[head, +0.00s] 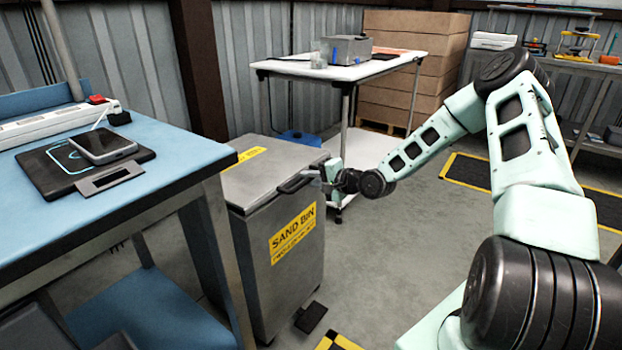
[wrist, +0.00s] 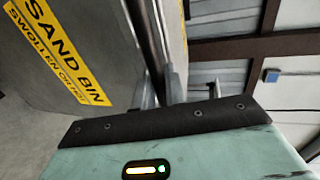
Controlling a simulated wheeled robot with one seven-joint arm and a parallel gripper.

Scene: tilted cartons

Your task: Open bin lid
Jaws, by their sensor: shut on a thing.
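The grey sand bin (head: 290,270) stands on the floor with a yellow "SAND BIN" label on its front, which also shows in the wrist view (wrist: 60,45). Its grey lid (head: 262,168) lies over the top, with no clear gap visible. A dark bar handle (head: 296,181) runs along the lid's front edge. My gripper (head: 318,177) is at the right end of this handle. In the wrist view my gripper (wrist: 161,82) has its two fingers closed around the dark handle (wrist: 150,45). The fingertips are small and partly hidden in the head view.
A blue workbench (head: 165,160) with a power strip and a phone stands close on the bin's left. A white-topped table (head: 340,68) stands behind the bin. A dark pedal (head: 311,317) is at the bin's foot. Open floor lies to the right.

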